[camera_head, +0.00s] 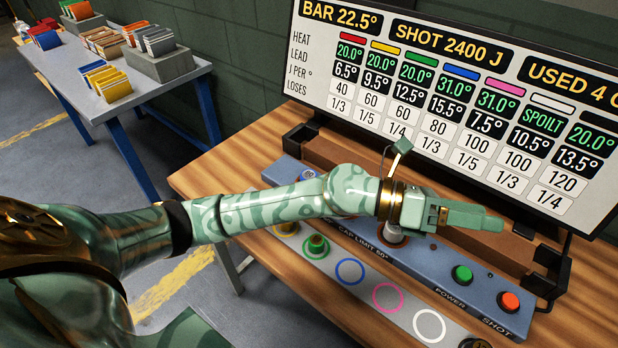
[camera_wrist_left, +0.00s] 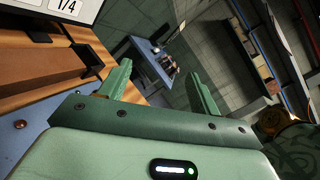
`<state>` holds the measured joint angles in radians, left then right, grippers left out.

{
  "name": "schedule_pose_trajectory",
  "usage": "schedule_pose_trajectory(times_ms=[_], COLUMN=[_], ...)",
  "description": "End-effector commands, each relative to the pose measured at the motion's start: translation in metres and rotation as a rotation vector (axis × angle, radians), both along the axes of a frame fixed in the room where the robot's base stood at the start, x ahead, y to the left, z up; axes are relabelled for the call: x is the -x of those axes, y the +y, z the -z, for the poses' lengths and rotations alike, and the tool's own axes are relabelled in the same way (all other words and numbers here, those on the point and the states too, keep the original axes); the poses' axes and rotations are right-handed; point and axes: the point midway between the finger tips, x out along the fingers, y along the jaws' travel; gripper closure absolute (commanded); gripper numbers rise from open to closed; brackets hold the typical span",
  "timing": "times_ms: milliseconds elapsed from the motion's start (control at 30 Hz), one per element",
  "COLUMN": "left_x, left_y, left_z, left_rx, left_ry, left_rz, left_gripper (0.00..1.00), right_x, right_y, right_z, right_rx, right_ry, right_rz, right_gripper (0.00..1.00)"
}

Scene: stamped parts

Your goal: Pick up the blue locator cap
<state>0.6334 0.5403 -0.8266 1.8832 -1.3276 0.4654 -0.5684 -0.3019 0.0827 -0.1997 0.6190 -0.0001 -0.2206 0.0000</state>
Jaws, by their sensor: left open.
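My left gripper (camera_head: 478,216) is in the middle right of the head view, above the blue-grey control box (camera_head: 400,262), with its fingers pointing right. In the left wrist view its two fingers (camera_wrist_left: 160,90) stand apart with nothing between them. I cannot make out a loose blue cap for certain. A blue ring (camera_head: 350,271) shows on the grey strip (camera_head: 334,258) in front of the box, and it looks like a flat outline. A small pale round part (camera_head: 308,175) with a bluish tint sits at the box's far left end. My arm and gripper hide part of the box.
On the strip are a green cap (camera_head: 316,245), a pink ring (camera_head: 387,297) and a white ring (camera_head: 430,325). The box has a green button (camera_head: 462,274) and an orange button (camera_head: 509,302). A large screen (camera_head: 470,90) stands behind. A side table (camera_head: 150,80) holds bins of coloured plates.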

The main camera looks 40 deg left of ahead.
Motion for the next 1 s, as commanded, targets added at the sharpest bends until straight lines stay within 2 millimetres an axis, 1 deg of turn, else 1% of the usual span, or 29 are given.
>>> schedule_pose_trajectory(times_ms=[33,67,100,167,200,267,300,400,500,567,600,667,900,1000], left_x=[-0.008,-0.012,-0.021,-0.039,-0.051,-0.067,-0.074,-0.081,-0.081,-0.080,-0.079,-0.078,-0.078,-0.078], left_y=[0.008,0.018,0.041,0.088,0.124,0.180,0.215,0.284,0.324,0.336,0.341,0.343,0.342,0.342], left_z=[0.019,0.033,0.051,0.069,0.074,0.071,0.064,0.041,0.022,0.018,0.020,0.030,0.092,0.110], left_rx=[-0.223,-0.361,-0.548,-0.816,-0.978,-1.187,-1.299,-1.492,-1.584,-1.609,-1.618,-1.623,-1.621,-1.621], left_ry=[-0.095,-0.133,-0.164,-0.171,-0.150,-0.086,-0.032,0.110,0.219,0.258,0.273,0.284,0.287,0.285], left_rz=[0.104,0.164,0.230,0.297,0.320,0.327,0.319,0.274,0.231,0.215,0.210,0.209,0.212,0.212], left_gripper=[0.37,0.37,0.37,0.37,0.37,0.37,0.37,0.37,0.37,0.37,0.37,0.37,0.37,0.37], right_x=[-0.001,-0.001,-0.001,-0.002,-0.002,-0.002,-0.002,-0.003,-0.003,-0.002,-0.002,0.000,0.008,0.010], right_y=[0.000,0.001,0.001,0.002,0.002,0.003,0.004,0.005,0.005,0.005,0.005,0.005,0.004,0.004], right_z=[0.000,0.000,0.000,0.000,0.000,0.000,0.000,0.000,0.000,0.001,0.003,0.007,0.027,0.033], right_rx=[0.000,-0.001,-0.001,-0.002,-0.003,-0.003,-0.004,-0.006,-0.007,-0.007,-0.006,-0.006,-0.006,-0.005], right_ry=[-0.001,-0.002,-0.002,-0.003,-0.003,-0.004,-0.004,-0.004,-0.004,-0.004,-0.002,0.001,0.020,0.025], right_rz=[0.000,0.000,0.001,0.001,0.001,0.002,0.002,0.003,0.003,0.003,0.003,0.003,0.002,0.002], right_gripper=[0.64,0.64,0.64,0.64,0.64,0.64,0.64,0.64,0.64,0.64,0.64,0.64,0.64,0.64])
